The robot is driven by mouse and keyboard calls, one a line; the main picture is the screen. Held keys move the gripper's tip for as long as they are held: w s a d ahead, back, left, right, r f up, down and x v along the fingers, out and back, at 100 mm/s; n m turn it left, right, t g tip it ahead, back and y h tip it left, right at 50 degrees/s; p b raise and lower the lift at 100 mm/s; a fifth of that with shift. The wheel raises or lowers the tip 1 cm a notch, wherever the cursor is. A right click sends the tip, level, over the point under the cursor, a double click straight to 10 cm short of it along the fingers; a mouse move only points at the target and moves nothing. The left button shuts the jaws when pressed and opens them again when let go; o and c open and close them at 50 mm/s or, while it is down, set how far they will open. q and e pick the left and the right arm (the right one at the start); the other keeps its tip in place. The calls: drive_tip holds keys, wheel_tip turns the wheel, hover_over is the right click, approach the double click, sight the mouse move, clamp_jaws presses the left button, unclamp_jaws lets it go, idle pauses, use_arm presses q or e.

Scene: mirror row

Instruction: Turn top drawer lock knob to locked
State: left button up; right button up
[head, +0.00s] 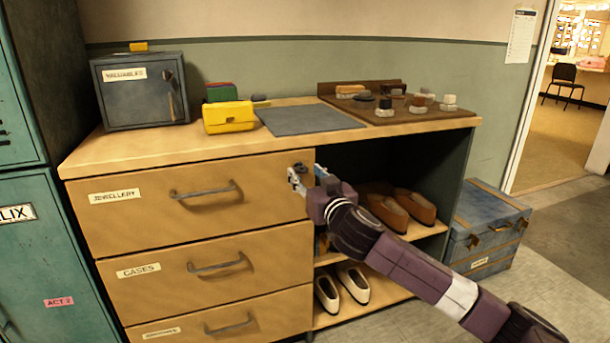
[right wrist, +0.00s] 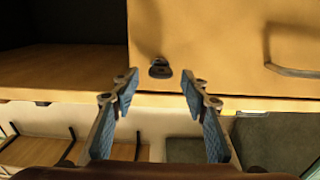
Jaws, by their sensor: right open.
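The top drawer (head: 150,212), labelled JEWELLERY, is shut in the wooden cabinet. Its small dark lock knob (head: 300,167) is at the upper right corner of the drawer front, partly hidden by my right gripper (head: 304,178). In the right wrist view, the knob (right wrist: 160,69) shows whole, just beyond and between the fingertips of the right gripper (right wrist: 159,84). The fingers are spread wide, with nothing between them, and appear apart from the knob. How the knob is turned is too small to tell. My left gripper is in neither view.
The drawer's bar handle (head: 205,190) lies left of the knob. Open shelves with brown shoes (head: 388,212) and pale shoes (head: 342,287) are to the right. The cabinet top (head: 165,151) holds a safe (head: 140,95), a yellow bag (head: 228,118) and a brown tray (head: 440,118).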

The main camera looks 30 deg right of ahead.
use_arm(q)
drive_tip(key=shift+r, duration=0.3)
use_arm(e)
drive_tip(key=shift+w+d, duration=0.1)
drive_tip(key=shift+w, duration=0.45)
